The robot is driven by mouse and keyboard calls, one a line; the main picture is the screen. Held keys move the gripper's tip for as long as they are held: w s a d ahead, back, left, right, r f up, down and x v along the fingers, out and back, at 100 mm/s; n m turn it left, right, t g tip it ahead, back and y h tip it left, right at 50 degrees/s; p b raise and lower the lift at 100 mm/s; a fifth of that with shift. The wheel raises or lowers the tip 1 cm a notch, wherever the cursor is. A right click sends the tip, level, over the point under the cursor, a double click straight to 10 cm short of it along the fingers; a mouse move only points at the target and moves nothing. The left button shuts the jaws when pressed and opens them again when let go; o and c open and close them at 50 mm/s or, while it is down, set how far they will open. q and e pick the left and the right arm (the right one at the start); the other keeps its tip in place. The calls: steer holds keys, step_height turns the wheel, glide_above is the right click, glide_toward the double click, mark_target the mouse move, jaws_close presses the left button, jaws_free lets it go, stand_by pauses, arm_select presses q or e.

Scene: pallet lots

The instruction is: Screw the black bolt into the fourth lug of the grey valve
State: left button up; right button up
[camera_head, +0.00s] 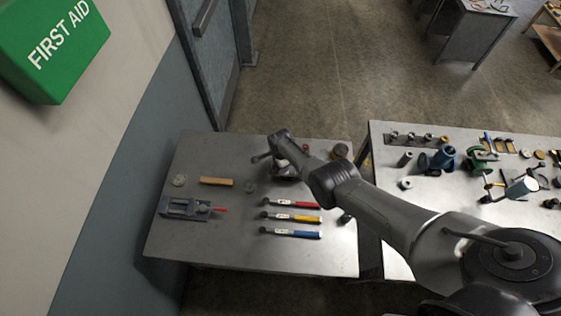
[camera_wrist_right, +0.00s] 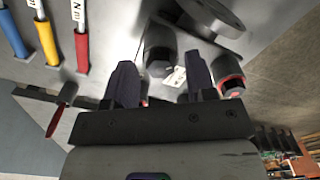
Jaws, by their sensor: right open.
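My right arm reaches over the left table, and its gripper (camera_wrist_right: 159,62) shows two dark fingers spread apart. Between and beyond the fingers is a dark grey cylindrical part (camera_wrist_right: 160,46), with a small white label beside it. I see no contact with the fingers. A dark grey object (camera_head: 284,170), which may be the grey valve, sits under the gripper in the head view, largely hidden by my arm. A round flange-like part (camera_wrist_right: 216,14) is at the top of the wrist view. I cannot make out the black bolt or the fourth lug. My left gripper is not in view.
Wrenches with red (camera_head: 294,203), yellow (camera_head: 292,217) and blue (camera_head: 292,233) grips lie on the left table (camera_head: 185,250). A vise (camera_head: 184,208) and a wooden piece (camera_head: 217,181) are at left. A second table (camera_head: 390,150) at right holds many parts. The near left tabletop is clear.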

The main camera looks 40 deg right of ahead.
step_height(320, 180, up, 3)
steer(key=shift+f+p, duration=0.1)
steer(key=shift+p, duration=1.15)
steer(key=shift+w+f+b, duration=0.15)
steer(key=shift+w+b, duration=0.05)
steer(key=shift+b, duration=0.45)
steer(key=shift+s+r+b, duration=0.15)
steer(key=shift+r+b, duration=0.3)
steer(key=shift+r, duration=0.4)
steer(key=shift+r+p, duration=0.95)
steer(key=shift+r, duration=0.4)
